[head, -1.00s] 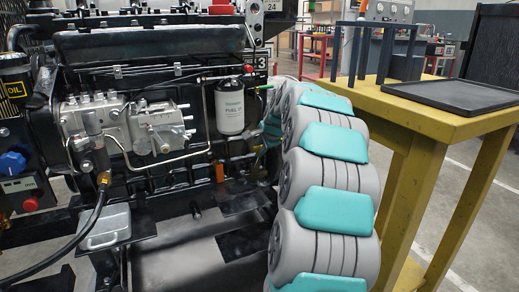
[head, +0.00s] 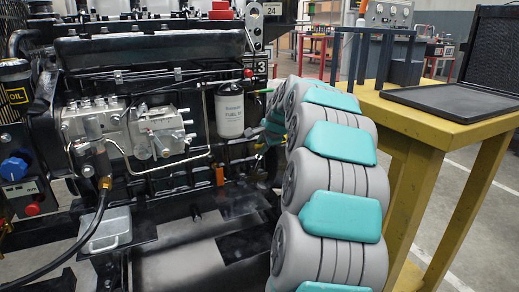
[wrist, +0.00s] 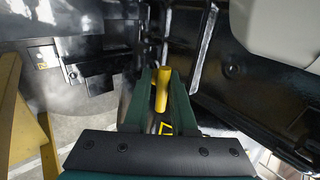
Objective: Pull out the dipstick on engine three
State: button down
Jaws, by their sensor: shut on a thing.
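Engine three (head: 150,50) fills the left of the head view, with a "3" label at its right end. The dipstick's yellow handle (wrist: 162,92) shows in the middle of the wrist view. My gripper (wrist: 163,76) has its two green fingers shut on this handle, one on each side. The handle's upper end stands out between the fingertips. I cannot see the dipstick's rod or tube, so I cannot tell how far out it is.
A white fuel filter (head: 229,110) hangs on the engine's side, close to my arm. A yellow table (head: 440,128) with a black tray (head: 455,97) stands at the right. Dark engine panels (wrist: 270,85) lie close on the right in the wrist view.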

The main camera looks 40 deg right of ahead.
jog(key=w+r+p+v, duration=0.2)
jog(key=p+v, duration=0.3)
jog(key=v, duration=1)
jog(key=shift+d, duration=0.3)
jog(key=shift+r, duration=0.1)
jog(key=c, duration=0.7)
grip_release()
jog(key=shift+v, duration=3.9)
jog(key=shift+a, duration=0.1)
